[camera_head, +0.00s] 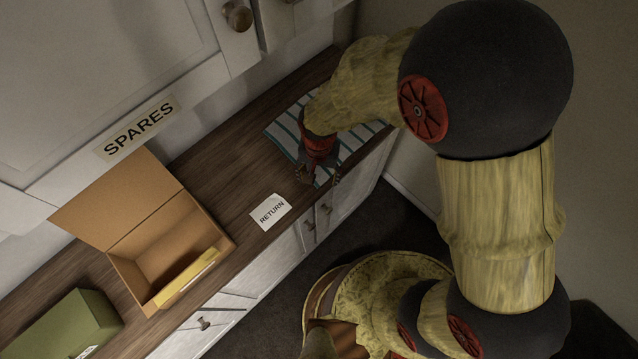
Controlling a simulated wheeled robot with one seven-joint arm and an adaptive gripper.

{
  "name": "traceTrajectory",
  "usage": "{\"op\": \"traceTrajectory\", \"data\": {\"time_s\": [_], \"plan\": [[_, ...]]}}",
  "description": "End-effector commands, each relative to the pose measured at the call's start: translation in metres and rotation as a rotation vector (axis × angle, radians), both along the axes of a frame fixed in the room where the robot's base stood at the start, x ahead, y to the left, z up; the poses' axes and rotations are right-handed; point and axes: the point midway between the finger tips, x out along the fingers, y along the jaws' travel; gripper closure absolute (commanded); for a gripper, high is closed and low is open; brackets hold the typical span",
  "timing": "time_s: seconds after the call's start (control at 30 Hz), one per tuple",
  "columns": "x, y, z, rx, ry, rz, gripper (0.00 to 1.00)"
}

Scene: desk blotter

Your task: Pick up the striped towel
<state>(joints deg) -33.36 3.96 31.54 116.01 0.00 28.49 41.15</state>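The striped towel (283,133) lies flat on the wooden counter, pale with teal stripes. My arm covers much of it; parts show to the left of my gripper and to its right. My gripper (321,183) is over the towel's near edge, pointing down. Its two dark fingertips look spread apart, with nothing visible between them. I cannot tell whether the fingertips touch the towel or the counter.
A white card marked RETURN (271,211) lies near the counter's front edge. An open cardboard box (150,240) and a green box (68,325) stand farther left. White cabinets with a SPARES label (139,128) rise behind. Bare counter (225,160) lies between box and towel.

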Motion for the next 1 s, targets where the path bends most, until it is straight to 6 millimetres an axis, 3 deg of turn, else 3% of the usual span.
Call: {"op": "traceTrajectory", "data": {"time_s": [0.13,0.7,1.0], "plan": [[0.0001,0.0000,-0.0112,0.000,0.000,0.000,0.39],[0.0000,0.0000,-0.0163,0.000,0.000,0.000,0.39],[-0.0003,-0.0003,-0.0157,-0.001,0.001,0.000,0.48]]}}
